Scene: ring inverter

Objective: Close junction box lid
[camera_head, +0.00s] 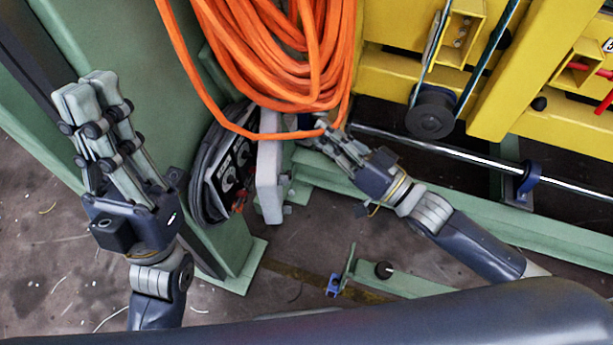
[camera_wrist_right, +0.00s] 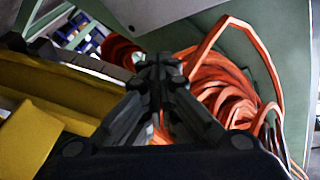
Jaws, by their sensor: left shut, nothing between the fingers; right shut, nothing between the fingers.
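The junction box (camera_head: 222,165) is a dark box with a panel of round dials, fixed to the side of a green post. Its light grey lid (camera_head: 268,170) stands open, seen nearly edge-on, to the right of the dials. My right gripper (camera_head: 322,137) is shut and empty, just right of the lid's upper part and below the hanging orange cable; whether it touches the lid cannot be told. The right wrist view shows its closed fingers (camera_wrist_right: 160,68). My left gripper (camera_head: 86,88) is shut and empty, pointing up in front of the post, left of the box and apart from it.
A coil of orange cable (camera_head: 275,55) hangs above the box and lid, and also shows in the right wrist view (camera_wrist_right: 222,90). A yellow machine frame (camera_head: 395,80) and a shiny rod (camera_head: 450,152) lie to the right. Floor is visible below the box.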

